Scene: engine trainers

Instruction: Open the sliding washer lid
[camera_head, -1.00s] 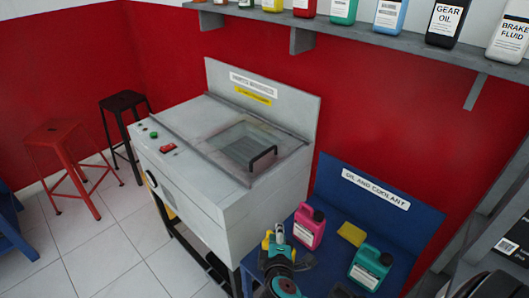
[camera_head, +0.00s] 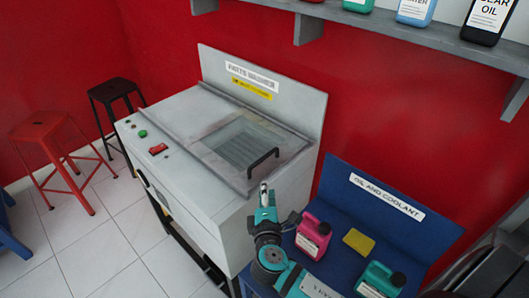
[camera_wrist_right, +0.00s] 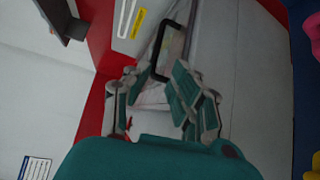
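The parts washer (camera_head: 190,190) is a grey cabinet with a sliding lid (camera_head: 208,150) in its top. The lid has a clear window and a dark bar handle (camera_head: 263,158) near its right edge. The lid lies flat over the opening. My right gripper (camera_head: 264,188) is at the washer's front right corner, just below the handle in the picture, apart from it. In the right wrist view the gripper (camera_wrist_right: 155,85) is open and empty, with the handle (camera_wrist_right: 160,45) beyond its fingertips. My left gripper is not in view.
A blue bench (camera_head: 339,262) marked oil and coolant stands to the right, with a pink jug (camera_head: 312,236), a yellow sponge (camera_head: 358,241) and a teal jug (camera_head: 380,280). A shelf (camera_head: 385,27) with bottles is above. Stools (camera_head: 42,130) stand at left; the floor before the washer is clear.

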